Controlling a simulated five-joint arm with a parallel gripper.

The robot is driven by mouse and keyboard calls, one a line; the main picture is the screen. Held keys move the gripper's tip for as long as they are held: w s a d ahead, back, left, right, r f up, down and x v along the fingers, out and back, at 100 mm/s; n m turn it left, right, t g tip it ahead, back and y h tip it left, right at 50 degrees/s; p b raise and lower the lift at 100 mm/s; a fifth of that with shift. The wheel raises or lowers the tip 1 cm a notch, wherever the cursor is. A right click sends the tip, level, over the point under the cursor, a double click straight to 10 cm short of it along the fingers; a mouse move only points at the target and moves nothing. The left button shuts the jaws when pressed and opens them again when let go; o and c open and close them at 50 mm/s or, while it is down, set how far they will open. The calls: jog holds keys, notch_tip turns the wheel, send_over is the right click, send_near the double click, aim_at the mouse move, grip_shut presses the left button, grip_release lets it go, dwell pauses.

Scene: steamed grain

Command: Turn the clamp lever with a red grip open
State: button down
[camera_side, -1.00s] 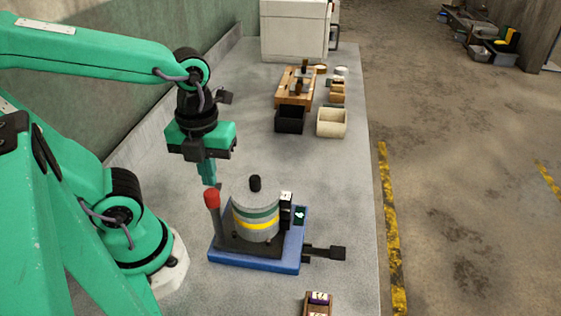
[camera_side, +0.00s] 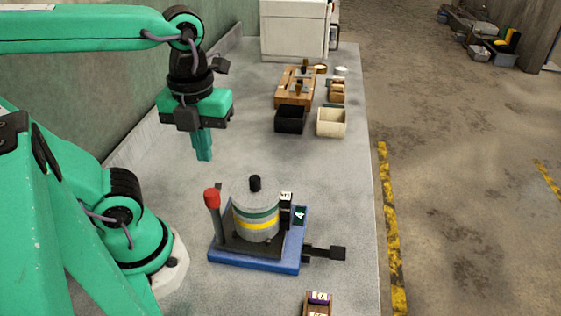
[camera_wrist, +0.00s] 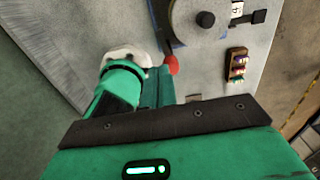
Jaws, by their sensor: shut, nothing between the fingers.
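The clamp lever's red grip (camera_side: 212,197) tops an upright grey lever at the left side of a blue-based device (camera_side: 258,263). The device carries a grey cylinder (camera_side: 257,208) with green and yellow bands and a black knob on top. My gripper (camera_side: 204,157) is shut and empty. It points down, above and behind the red grip in the side view, clear of it. The cylinder's top (camera_wrist: 200,20) shows at the upper edge.
A black handle (camera_side: 337,253) sticks out at the device's right. A small wooden rack (camera_side: 318,304) stands in front. The bench between is clear.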

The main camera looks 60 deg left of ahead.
aim_at(213, 191)
jog(key=shift+w+d+r, duration=0.25)
jog(key=shift+w+d, duration=0.15)
jog(key=shift+d, duration=0.15)
jog(key=shift+w+d+r, duration=0.2)
jog(key=shift+w+d, duration=0.2)
jog(key=shift+d, duration=0.1)
notch_tip(213, 191, down, 7)
dwell(0.6)
